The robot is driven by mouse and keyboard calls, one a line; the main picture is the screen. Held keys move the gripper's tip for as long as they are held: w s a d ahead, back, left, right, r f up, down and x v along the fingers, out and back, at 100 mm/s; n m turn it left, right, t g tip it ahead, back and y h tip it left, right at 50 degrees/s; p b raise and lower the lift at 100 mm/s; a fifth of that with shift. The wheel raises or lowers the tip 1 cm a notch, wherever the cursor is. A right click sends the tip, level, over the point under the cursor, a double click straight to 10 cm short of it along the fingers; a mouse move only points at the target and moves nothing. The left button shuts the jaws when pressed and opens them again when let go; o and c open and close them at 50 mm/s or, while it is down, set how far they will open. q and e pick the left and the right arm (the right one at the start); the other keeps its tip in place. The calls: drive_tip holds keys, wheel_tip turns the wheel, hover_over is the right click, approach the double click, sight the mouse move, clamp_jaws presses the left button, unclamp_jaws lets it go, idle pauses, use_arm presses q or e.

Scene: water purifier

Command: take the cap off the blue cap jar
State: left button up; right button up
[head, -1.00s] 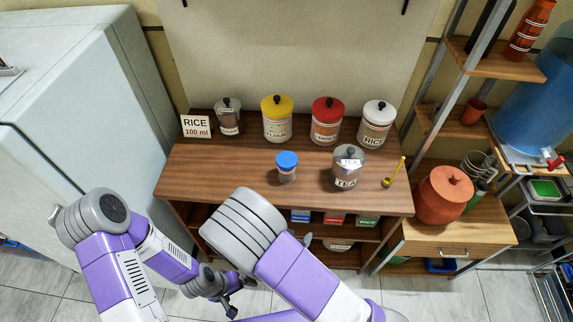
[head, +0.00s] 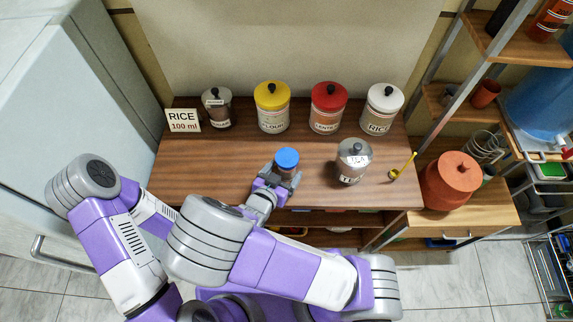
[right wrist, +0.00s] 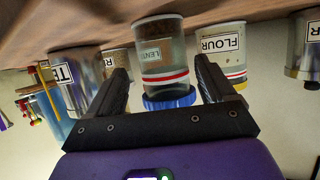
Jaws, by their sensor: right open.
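The blue cap jar (head: 286,170) stands upright near the front of the wooden counter, with its blue cap (head: 286,158) on. My right gripper (head: 283,177) is at the jar from the front, with one finger on each side of it. In the right wrist view, which is upside down, the blue cap (right wrist: 170,98) lies between the two open fingers of the right gripper (right wrist: 162,72), and I see gaps beside it. The jar's clear body is hard to separate from the lentils jar behind. My left gripper is hidden.
A tea jar (head: 352,165) and a yellow scoop (head: 402,168) stand to the right. Behind are the sugar jar (head: 217,110), flour jar (head: 272,108), lentils jar (head: 327,108) and rice jar (head: 381,110), by a rice sign (head: 183,121). The counter's left part is clear.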

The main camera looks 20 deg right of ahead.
sight(288, 156)
drive_tip(key=b+x, duration=0.1)
drive_tip(key=x, duration=0.3)
drive_tip(key=shift+w, duration=0.25)
drive_tip(key=shift+r, duration=0.1)
drive_tip(key=c, duration=1.1)
wheel_tip(288, 156, up, 10)
drive_tip(key=p, duration=0.4)
drive_tip(key=o, duration=0.5)
drive_tip(key=c, duration=0.9)
